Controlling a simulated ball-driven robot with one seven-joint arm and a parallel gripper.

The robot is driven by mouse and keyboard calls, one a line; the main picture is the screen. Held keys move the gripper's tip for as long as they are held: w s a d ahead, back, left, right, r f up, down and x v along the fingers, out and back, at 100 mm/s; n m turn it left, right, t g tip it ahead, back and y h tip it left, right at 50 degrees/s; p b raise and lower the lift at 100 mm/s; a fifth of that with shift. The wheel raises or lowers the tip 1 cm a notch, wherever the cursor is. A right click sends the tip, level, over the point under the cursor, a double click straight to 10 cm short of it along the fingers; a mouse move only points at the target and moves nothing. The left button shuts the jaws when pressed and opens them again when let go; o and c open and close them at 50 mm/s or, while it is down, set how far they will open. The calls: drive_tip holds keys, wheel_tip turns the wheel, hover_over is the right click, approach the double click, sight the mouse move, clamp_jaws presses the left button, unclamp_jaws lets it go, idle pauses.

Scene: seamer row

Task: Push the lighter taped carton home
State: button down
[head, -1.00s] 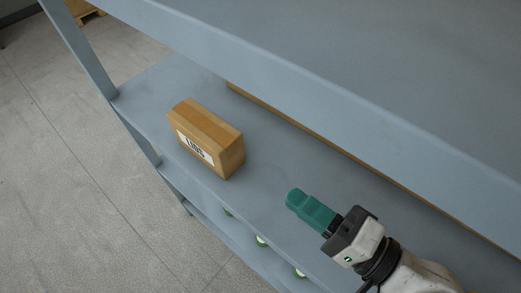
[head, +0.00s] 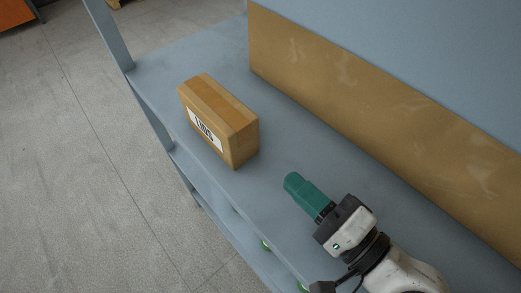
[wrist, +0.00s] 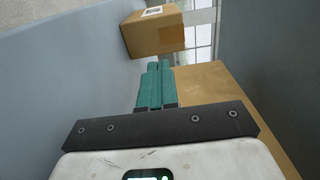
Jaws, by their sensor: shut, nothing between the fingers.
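A brown taped carton (head: 219,118) with a white label reading "LIDS" stands on the grey-blue shelf (head: 190,55), close to its front edge. The carton also shows in the wrist view (wrist: 153,34), just beyond the fingertips. My gripper (head: 292,181) has green fingers and is shut and empty. It is above the shelf to the right of the carton, with a gap between them. In the wrist view the closed fingers (wrist: 159,66) point toward the carton. No second carton of this kind shows.
A long brown board or box face (head: 370,115) runs along the back of the shelf. A shelf upright (head: 108,35) stands at the far left end. A lower level with green-rimmed items (head: 266,245) lies below. The shelf between gripper and carton is clear.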

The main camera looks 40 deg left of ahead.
sight(248, 141)
drive_tip(key=a, duration=0.6)
drive_tip(key=a+b, duration=0.1)
drive_tip(key=a, duration=0.2)
drive_tip(key=shift+w+a, duration=0.15)
drive_tip(key=shift+w, duration=0.2)
